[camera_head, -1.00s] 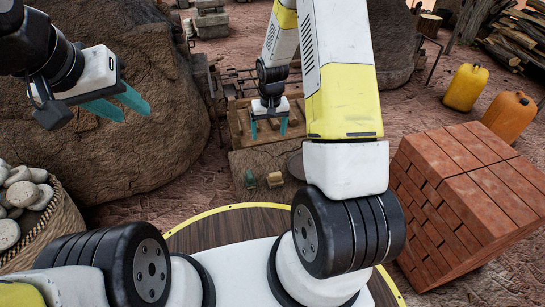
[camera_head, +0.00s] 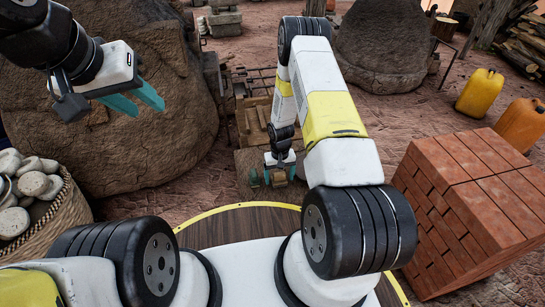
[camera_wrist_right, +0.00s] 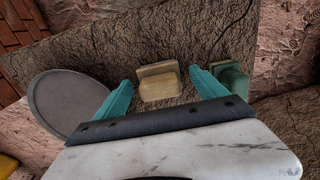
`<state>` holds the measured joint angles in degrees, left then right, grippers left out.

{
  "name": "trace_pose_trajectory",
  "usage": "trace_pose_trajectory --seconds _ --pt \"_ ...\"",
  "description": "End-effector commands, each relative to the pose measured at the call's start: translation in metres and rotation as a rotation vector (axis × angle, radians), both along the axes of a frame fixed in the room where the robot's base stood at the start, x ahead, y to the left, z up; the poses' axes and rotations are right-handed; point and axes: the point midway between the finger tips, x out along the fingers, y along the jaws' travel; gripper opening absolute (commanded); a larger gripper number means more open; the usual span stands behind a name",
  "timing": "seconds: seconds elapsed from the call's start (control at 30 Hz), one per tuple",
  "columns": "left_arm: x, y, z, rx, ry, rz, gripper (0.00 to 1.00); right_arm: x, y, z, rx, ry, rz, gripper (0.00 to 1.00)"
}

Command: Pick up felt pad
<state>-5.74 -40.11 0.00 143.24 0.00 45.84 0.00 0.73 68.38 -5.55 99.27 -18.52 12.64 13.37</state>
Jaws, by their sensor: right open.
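A small tan block with a raised grip (camera_wrist_right: 158,84), which I take to be the felt pad, sits on a rough stone slab (camera_wrist_right: 85,58). In the right wrist view it lies between the fingers of my right gripper (camera_wrist_right: 163,86), apart from both. That gripper is open and low over the slab; it also shows in the head view (camera_head: 279,180), partly covering the pad. A green block (camera_wrist_right: 231,80) lies just outside its right-hand finger in the wrist view. My left gripper (camera_head: 150,110) is open and empty at upper left, in front of a boulder.
A round grey disc (camera_wrist_right: 68,104) lies left of the gripper in the wrist view. A wooden tray (camera_head: 254,122) stands behind the slab.

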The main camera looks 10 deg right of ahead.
Motion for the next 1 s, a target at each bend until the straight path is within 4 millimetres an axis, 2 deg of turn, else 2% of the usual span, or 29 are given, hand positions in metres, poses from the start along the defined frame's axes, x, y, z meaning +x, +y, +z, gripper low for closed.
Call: trace_pose_trajectory --seconds 0.1,0.33,0.7,1.0 --pt "0.0 0.0 0.0 0.0 0.0 0.0 0.36 0.0 -0.0001 -0.0082 0.0 0.0 0.0 0.82" --pt "0.0 0.0 0.0 0.0 0.0 0.0 0.36 0.0001 -0.0002 -0.0086 0.0 0.0 0.0 0.8" --pt "0.0 0.0 0.0 0.0 0.0 0.0 0.36 0.0002 -0.0002 -0.0083 0.0 0.0 0.0 0.08" --pt "0.0 0.0 0.0 0.0 0.0 0.0 0.36 0.0006 -0.0003 -0.0047 0.0 -0.001 0.0 0.08"
